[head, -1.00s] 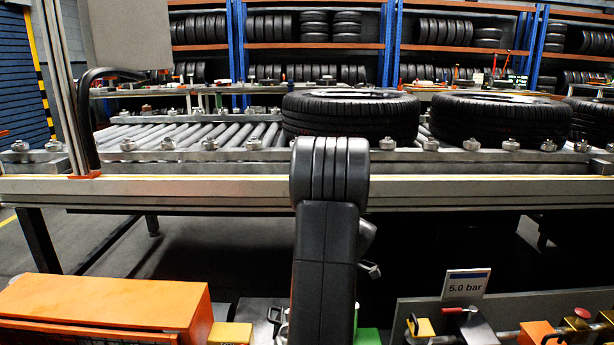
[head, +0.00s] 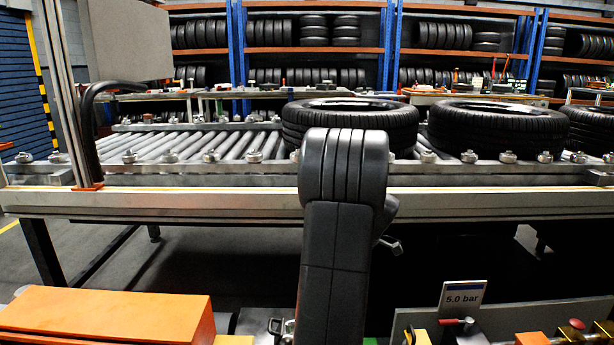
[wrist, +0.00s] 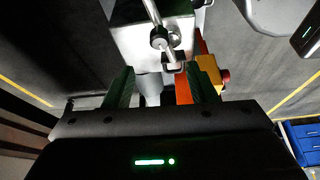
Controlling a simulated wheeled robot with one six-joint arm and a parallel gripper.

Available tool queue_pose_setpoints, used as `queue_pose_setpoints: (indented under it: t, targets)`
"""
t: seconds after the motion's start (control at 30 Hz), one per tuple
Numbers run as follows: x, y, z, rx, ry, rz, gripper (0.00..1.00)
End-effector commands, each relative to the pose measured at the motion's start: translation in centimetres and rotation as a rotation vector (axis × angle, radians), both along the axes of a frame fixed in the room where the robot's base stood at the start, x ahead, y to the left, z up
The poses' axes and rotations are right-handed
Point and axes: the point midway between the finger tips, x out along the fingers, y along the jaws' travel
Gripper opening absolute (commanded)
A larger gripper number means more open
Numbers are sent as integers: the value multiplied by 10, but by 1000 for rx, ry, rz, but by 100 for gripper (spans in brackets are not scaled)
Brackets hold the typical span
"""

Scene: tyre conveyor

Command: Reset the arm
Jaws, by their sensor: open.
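My gripper (wrist: 162,82) shows in the wrist view with its two green fingers spread apart. No object is seen held between them. Beyond the fingertips is a grey metal block (wrist: 125,40) with a rod and round knob on it; I cannot tell the exact gap. In the head view my black arm stands upright in the middle, in front of the conveyor (head: 200,205). The gripper itself is not visible there.
Tyres (head: 350,118) and (head: 497,125) lie flat on the conveyor rollers. An orange box (head: 110,315) is at the front left. A 5.0 bar sign (head: 463,296) and a red knob (head: 577,324) are at the front right. Blue drawers (wrist: 302,140) show in the wrist view.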

Motion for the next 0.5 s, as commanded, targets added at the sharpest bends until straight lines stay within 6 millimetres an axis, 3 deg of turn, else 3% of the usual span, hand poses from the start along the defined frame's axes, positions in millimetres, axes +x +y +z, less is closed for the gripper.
queue_pose_setpoints:
  t: [0.03,0.5]
  targets:
    - [0,5,-18,1,5,3,52]
    - [2,42,-105,1,5,2,52]
